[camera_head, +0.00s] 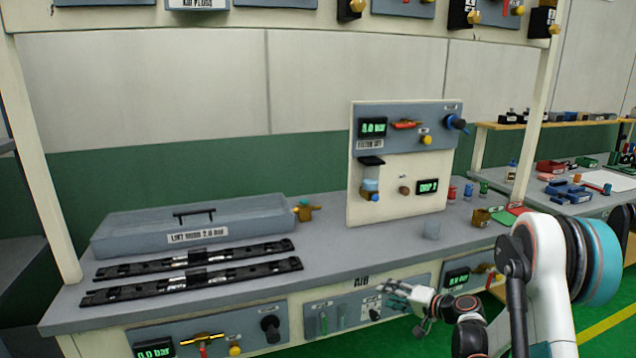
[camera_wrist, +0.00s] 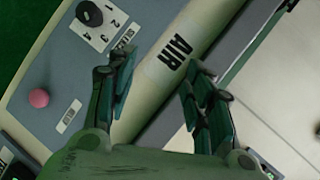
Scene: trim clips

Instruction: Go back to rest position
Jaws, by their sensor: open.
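My gripper (camera_head: 388,293) is in front of the bench's front edge, near the control panel below the worktop, with my white arm reaching in from the lower right. In the wrist view my gripper (camera_wrist: 160,85) shows its two green-grey fingers spread apart, with nothing between them. The edge strip marked AIR (camera_wrist: 172,57) lies beyond the fingers. A black selector knob (camera_wrist: 89,13) with numbered positions is at the upper left of that view. I cannot tell whether the fingers touch the panel.
An upright gauge panel (camera_head: 405,165) stands at the back. Small cups and coloured parts sit to the right. A side bench (camera_head: 585,200) is at the far right.

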